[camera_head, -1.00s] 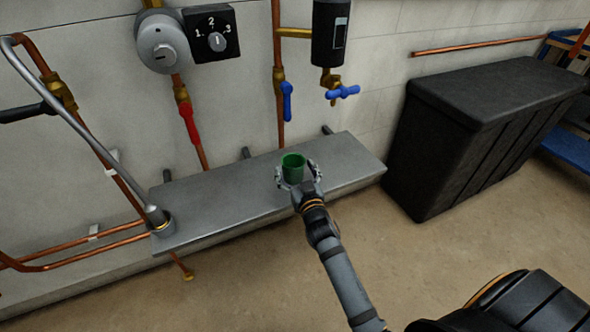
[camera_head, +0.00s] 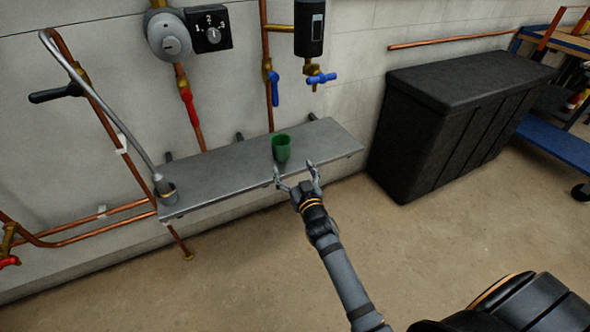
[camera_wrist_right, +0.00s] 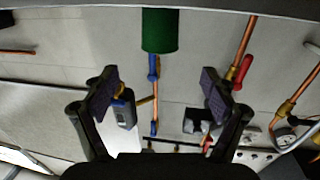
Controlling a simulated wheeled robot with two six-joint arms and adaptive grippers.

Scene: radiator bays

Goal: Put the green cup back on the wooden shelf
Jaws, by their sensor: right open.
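The green cup (camera_head: 281,148) stands upright on a grey, metal-looking shelf (camera_head: 215,178) fixed along the wall. My right gripper (camera_head: 296,171) is open and empty, just in front of the shelf's front edge and apart from the cup. In the right wrist view the green cup (camera_wrist_right: 160,31) is at the top middle, beyond the open fingers of my right gripper (camera_wrist_right: 158,88). No wooden shelf can be made out. My left gripper is not in view.
A black chest (camera_head: 450,120) stands on the floor right of the shelf. A grey tube (camera_head: 110,115) rises from a holder at the shelf's left end. Copper pipes with blue valve handles (camera_head: 321,78) run on the wall above. The shelf's middle is bare.

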